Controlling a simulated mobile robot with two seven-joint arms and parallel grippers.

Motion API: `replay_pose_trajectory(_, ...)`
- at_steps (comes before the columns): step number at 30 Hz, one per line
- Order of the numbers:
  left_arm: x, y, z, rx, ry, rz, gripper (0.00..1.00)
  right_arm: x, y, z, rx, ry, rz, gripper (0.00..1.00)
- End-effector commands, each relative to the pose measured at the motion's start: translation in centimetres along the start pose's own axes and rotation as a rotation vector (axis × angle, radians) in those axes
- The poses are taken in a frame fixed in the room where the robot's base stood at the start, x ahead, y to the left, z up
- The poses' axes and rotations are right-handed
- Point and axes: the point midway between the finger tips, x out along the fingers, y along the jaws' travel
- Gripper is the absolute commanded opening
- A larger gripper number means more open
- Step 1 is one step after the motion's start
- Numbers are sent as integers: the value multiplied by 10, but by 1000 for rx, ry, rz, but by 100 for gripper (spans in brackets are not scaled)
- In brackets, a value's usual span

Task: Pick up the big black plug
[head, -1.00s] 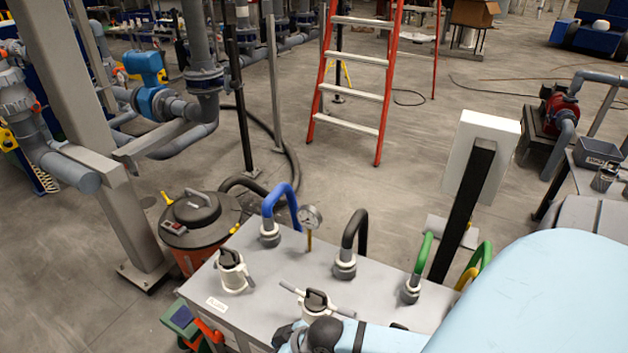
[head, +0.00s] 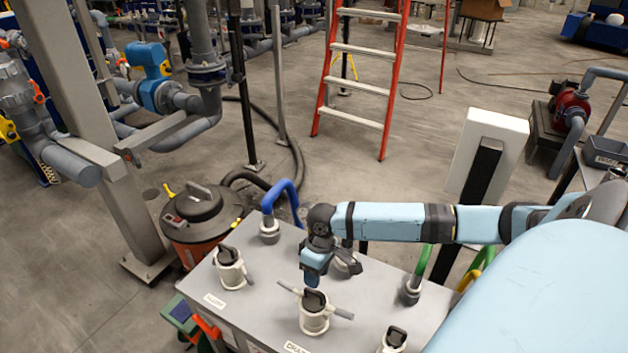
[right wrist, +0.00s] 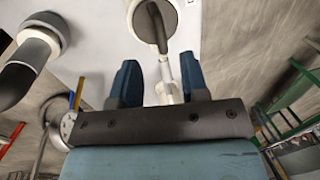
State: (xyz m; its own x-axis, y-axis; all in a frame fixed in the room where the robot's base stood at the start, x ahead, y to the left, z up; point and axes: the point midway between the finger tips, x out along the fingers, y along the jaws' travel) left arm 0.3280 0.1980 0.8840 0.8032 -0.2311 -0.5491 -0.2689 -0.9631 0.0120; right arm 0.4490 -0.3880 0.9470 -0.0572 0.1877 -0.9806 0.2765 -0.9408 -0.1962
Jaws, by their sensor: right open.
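Several white fittings with black tops stand on the grey cabinet top: one at left (head: 229,268), one with a long grey handle in the middle (head: 314,312), one at the lower edge (head: 395,341). I cannot tell for sure which black part is the big black plug. My right gripper (head: 314,276) points down just behind the middle fitting. In the right wrist view my right gripper (right wrist: 160,80) is open and empty. A white fitting with a round dark top (right wrist: 153,22) lies ahead of its fingers. My left gripper is not in view.
The cabinet top (head: 262,300) also carries a blue hose (head: 283,194), green hose (head: 421,266) and yellow hose. My forearm hides most of a black hose, whose collar (head: 349,266) shows. A black-lidded vacuum (head: 196,213) stands left, a white panel (head: 487,145) behind.

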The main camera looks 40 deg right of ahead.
Motion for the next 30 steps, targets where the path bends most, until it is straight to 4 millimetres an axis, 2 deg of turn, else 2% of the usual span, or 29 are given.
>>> replay_pose_trajectory(8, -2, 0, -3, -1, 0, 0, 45, 23, -1, 1, -1, 0, -1, 41)
replay_pose_trajectory(16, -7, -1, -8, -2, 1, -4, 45, 61, -2, 2, -1, 0, 0, 41)
replay_pose_trajectory(25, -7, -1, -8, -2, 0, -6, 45, 68, -2, 2, -2, 1, 2, 41)
replay_pose_trajectory(26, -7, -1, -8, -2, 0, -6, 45, 68, -2, 2, -2, 1, 2, 36)
replay_pose_trajectory(30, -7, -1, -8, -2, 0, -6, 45, 68, -2, 2, -2, 1, 2, 4)
